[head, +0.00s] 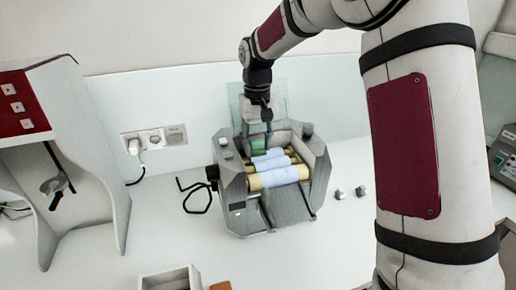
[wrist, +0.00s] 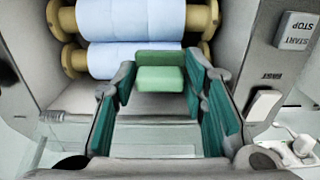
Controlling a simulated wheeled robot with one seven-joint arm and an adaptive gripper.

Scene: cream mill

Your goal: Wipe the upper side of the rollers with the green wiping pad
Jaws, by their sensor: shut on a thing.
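The mill (head: 237,190) is a grey machine on the white bench, with rollers (head: 280,177) lying across its open top. The rollers have tan ends and light-blue middles; two show clearly in the wrist view (wrist: 130,20). My gripper (head: 258,128) points down at the back of the mill. In the wrist view my gripper (wrist: 158,78) is shut on the green wiping pad (wrist: 160,78), held between its fingertips. The pad is at the edge of the nearest roller in that view; I cannot tell whether they touch. The pad's underside is hidden.
Grey side walls flank the rollers. START and STOP buttons (wrist: 297,30) sit on one wall. A black crank (head: 197,197) sticks out at the mill's left. A clear upright panel (head: 236,100) stands behind. Two small grey pieces (head: 348,193) lie to the right; an open box (head: 170,281) stands in front.

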